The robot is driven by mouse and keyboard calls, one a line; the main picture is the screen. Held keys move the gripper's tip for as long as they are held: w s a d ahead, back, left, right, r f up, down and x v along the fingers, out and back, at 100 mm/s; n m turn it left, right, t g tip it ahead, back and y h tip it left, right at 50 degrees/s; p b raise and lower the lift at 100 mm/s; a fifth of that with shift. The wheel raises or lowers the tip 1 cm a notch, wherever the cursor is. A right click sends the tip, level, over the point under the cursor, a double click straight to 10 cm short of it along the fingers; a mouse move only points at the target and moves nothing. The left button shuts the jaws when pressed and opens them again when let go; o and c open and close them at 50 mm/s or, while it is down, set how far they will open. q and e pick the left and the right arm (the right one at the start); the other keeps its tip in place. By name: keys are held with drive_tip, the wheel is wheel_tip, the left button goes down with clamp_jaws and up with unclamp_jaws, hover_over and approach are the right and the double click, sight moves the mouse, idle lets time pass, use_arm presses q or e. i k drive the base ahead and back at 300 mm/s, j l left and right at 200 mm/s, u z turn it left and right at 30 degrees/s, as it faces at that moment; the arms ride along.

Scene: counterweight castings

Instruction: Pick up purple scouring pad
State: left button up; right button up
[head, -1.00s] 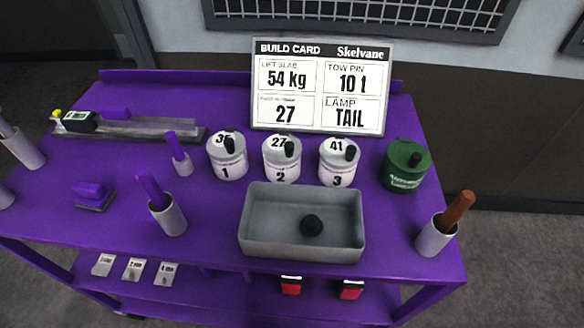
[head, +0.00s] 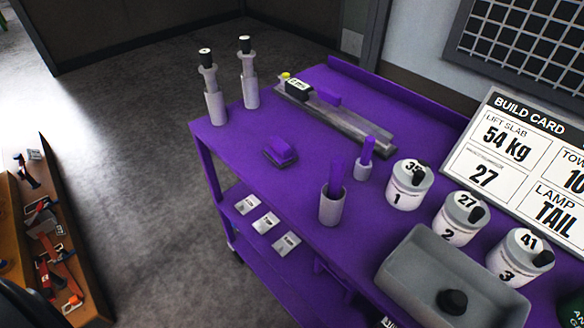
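A purple block on a flat grey base (head: 281,152) lies near the left end of the purple cart top; it looks like the scouring pad. A second, plain purple block (head: 327,96) sits at the long grey rail behind it. I cannot tell for certain which of the two is the scouring pad. Neither of my grippers is in view, and nothing touches either block.
The purple cart (head: 240,128) holds two grey upright holders (head: 215,107) at its left end, cups with purple-handled tools (head: 332,207), white numbered canisters (head: 409,187) and a grey tray (head: 405,262). An orange-brown bench with tools (head: 75,240) stands at left. Floor between is clear.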

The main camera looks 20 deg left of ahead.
sight(279, 152)
drive_tip(key=j+u, duration=0.1)
drive_tip(key=u, duration=0.25)
drive_tip(key=j+u, duration=0.15)
drive_tip(key=u, duration=4.8)
drive_tip(key=z, duration=4.6)
drive_tip(key=i+j+z, duration=0.1)
drive_tip(key=j+z, duration=0.35)
drive_tip(key=j, duration=0.1)
